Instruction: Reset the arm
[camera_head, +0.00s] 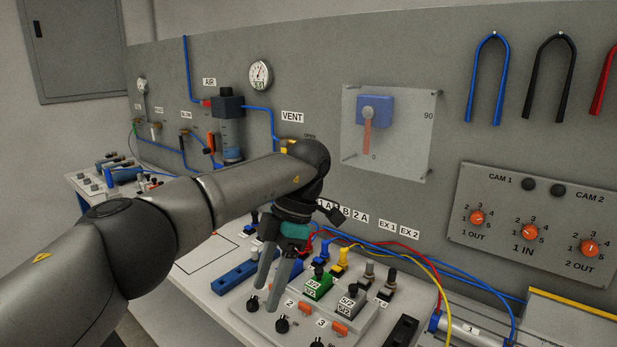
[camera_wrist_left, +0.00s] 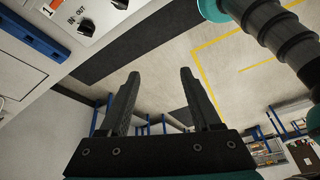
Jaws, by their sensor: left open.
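My left arm comes in from the left in the head view and bends down at the wrist. My left gripper (camera_head: 269,287) points down over the bench, with its two fingers apart and nothing between them. It hangs just left of the green valve block (camera_head: 319,284) and close to the black knobs. In the left wrist view the two dark fingers of the left gripper (camera_wrist_left: 158,95) are spread, with only floor and distant racks seen beyond them. My right gripper does not show in the head view.
A grey panel (camera_head: 330,60) stands behind the bench, with a gauge (camera_head: 260,75), a blue lever valve (camera_head: 374,111) and a cam dial plate (camera_head: 500,190). Blue, red and yellow hoses run over the bench at right. A blue rail (camera_head: 235,277) lies left of the gripper.

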